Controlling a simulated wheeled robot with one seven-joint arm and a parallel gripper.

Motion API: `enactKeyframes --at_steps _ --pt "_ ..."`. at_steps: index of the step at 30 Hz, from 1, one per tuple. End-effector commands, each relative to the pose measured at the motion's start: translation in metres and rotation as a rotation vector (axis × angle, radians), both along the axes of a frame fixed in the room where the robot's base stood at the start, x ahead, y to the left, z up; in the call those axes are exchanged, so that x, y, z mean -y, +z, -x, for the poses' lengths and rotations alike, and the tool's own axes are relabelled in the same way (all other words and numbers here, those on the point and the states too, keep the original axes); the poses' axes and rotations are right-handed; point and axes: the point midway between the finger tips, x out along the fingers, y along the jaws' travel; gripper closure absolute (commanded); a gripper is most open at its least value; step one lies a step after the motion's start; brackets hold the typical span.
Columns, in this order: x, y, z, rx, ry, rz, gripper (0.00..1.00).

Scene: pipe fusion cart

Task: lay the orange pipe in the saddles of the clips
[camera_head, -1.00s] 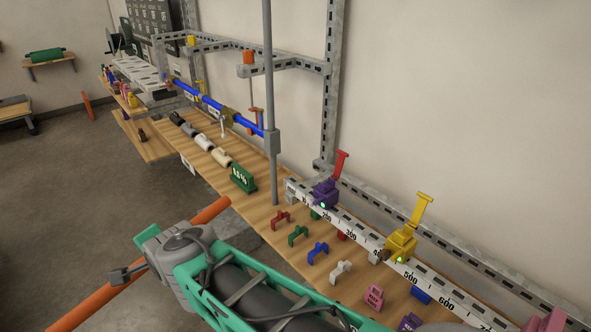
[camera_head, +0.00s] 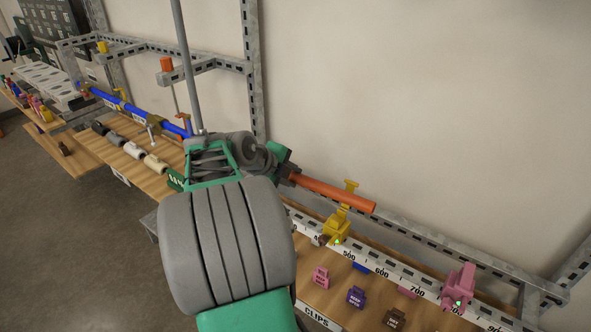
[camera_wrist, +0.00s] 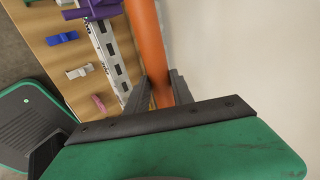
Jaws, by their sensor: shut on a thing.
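The orange pipe (camera_head: 335,193) is held up near the wall, above the numbered rail, and slants down to the right. My gripper (camera_head: 287,174) is shut on it; in the wrist view the dark fingers (camera_wrist: 159,92) stand on both sides of the pipe (camera_wrist: 148,45). The yellow clip (camera_head: 337,228) sits on the rail below the pipe, its upper part close to the pipe in the picture. The pink clip (camera_head: 459,287) stands farther right on the rail. A purple clip shows in the wrist view (camera_wrist: 90,9). My arm hides the rail's left part.
The numbered rail (camera_head: 392,268) runs along the bench against the wall. Small pink, purple and brown pieces (camera_head: 356,296) lie on the wooden bench in front. The wall beyond is bare.

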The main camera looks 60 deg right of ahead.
Motion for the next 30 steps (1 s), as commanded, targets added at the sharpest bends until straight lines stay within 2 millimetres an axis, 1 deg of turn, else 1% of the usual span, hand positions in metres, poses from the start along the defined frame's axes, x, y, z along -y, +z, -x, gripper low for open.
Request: enactKeyframes --at_steps 1,3,8,17,24,30 --pt "0.004 0.002 0.007 0.002 -0.028 0.001 1.00" --pt "0.006 0.001 0.011 0.003 -0.045 -0.001 1.00" --pt "0.006 -0.004 0.012 0.002 -0.046 -0.001 1.00" --pt "0.006 -0.025 0.011 0.001 -0.044 0.000 1.00" --pt "0.006 -0.047 0.011 0.003 -0.043 0.001 1.00" --pt "0.006 -0.058 0.010 0.003 -0.043 0.000 1.00"
